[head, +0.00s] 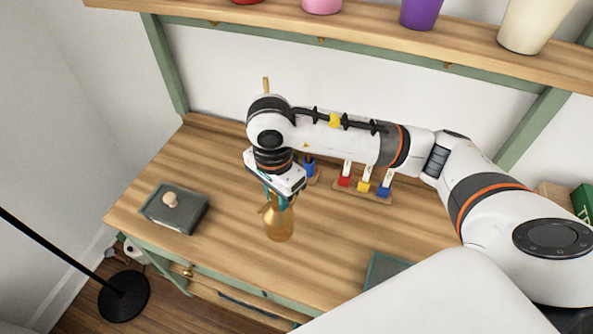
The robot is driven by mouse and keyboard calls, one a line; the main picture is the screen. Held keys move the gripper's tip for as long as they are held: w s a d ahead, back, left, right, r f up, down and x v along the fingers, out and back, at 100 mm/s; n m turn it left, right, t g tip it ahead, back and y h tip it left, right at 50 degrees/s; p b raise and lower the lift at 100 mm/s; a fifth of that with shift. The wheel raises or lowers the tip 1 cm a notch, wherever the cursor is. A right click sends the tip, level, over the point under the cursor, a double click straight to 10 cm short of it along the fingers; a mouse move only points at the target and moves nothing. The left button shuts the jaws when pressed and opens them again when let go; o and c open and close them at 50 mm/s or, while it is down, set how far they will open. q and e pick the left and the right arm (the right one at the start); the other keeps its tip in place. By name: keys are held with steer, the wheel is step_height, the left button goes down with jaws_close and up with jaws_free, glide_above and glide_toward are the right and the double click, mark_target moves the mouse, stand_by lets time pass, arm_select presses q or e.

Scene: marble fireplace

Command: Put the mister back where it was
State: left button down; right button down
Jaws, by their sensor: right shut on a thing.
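The mister (279,225) is a gold, bottle-shaped thing over the middle of the wooden desk (335,255) in the head view. My right gripper (277,201) comes down from above and is shut on its upper part. The gripper and wrist hide most of the mister's top. The mister looks close to upright; I cannot tell whether its base touches the desk. My left gripper is not in view.
A dark grey box (175,215) with a small pale knob sits on the desk's left. A rack with red, yellow and blue items (363,186) stands behind my right forearm. A green-grey object (385,268) lies at the front right. A shelf (375,38) with pots runs above.

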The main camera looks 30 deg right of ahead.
steer(key=w+d+p, duration=0.3)
steer(key=w+d, duration=0.4)
steer(key=d, duration=0.1)
step_height(320, 180, down, 7)
steer(key=p, duration=0.2)
steer(key=shift+w+d+p, duration=0.2)
steer(key=shift+w+p, duration=0.1)
steer(key=shift+p, duration=0.1)
steer(key=shift+f, duration=0.2)
steer(key=c, duration=1.1)
jaws_free()
steer(key=shift+c, duration=0.2)
steer(key=shift+r, duration=0.1)
